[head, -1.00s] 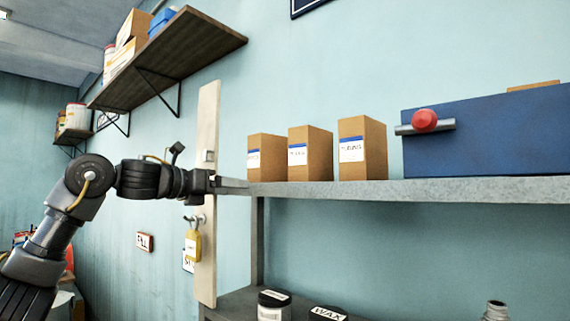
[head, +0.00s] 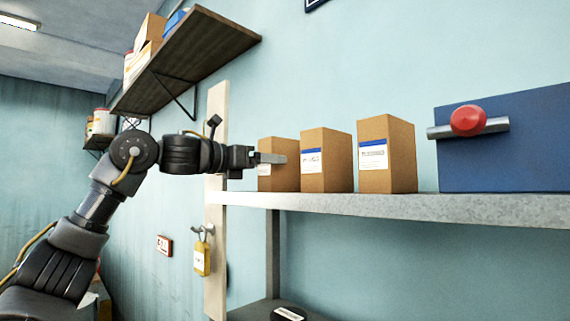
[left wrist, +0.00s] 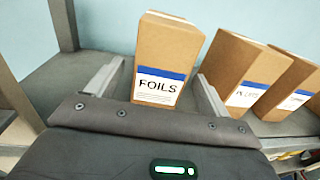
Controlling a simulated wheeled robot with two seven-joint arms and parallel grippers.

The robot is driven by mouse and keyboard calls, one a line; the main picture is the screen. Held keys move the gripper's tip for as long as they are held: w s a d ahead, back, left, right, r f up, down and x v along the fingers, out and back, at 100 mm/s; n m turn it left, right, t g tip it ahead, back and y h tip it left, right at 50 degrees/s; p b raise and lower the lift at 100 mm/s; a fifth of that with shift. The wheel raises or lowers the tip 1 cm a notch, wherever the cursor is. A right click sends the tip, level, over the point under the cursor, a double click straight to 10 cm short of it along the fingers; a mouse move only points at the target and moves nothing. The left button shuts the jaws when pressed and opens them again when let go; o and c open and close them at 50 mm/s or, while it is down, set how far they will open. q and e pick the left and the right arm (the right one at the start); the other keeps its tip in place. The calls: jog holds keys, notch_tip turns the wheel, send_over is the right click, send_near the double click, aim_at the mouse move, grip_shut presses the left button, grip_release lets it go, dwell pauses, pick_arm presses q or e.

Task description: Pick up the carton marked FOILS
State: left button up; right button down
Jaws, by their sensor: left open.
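The FOILS carton (left wrist: 165,55) is a brown box with a white and blue label, standing upright on the grey shelf. In the head view it is the leftmost carton (head: 286,176), partly covered by my left gripper (head: 270,158). In the left wrist view my left gripper (left wrist: 158,85) is open, its two fingers on either side of the carton's lower part. I cannot tell whether the fingers touch it. My right gripper is not in view.
Two similar cartons, a middle one (head: 327,165) and a right one (head: 388,155), stand to its right on the shelf (head: 400,205). A blue box (head: 510,150) with a red knob (head: 468,120) stands further right. A wooden post (head: 216,240) stands at the shelf's left end.

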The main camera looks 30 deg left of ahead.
pick_arm(q)
jog(key=shift+s+a, duration=0.1)
jog(key=shift+a, duration=0.1)
jog(key=shift+r+p, duration=0.2)
jog(key=shift+p, duration=0.1)
jog(key=shift+w+d+r+p, duration=0.2)
jog(key=shift+w+d+p, duration=0.05)
jog(key=shift+w+p, duration=0.3)
jog(key=shift+w+d+r+p, duration=0.15)
jog(key=shift+w+d+p, duration=0.1)
jog(key=shift+w+p, duration=0.2)
jog(key=shift+f+p+x, duration=0.25)
jog(key=shift+p+x, duration=0.1)
jog(key=shift+x, duration=0.9)
jog(key=shift+w+d, duration=0.15)
jog(key=shift+d, duration=0.05)
jog(key=shift+a, duration=0.2)
jog(key=shift+s+a, duration=0.1)
jog(key=shift+s, duration=0.2)
jog(key=shift+c, duration=0.9)
jog(key=shift+w, duration=0.1)
jog(key=c, duration=0.9)
jog(key=shift+c, duration=0.9)
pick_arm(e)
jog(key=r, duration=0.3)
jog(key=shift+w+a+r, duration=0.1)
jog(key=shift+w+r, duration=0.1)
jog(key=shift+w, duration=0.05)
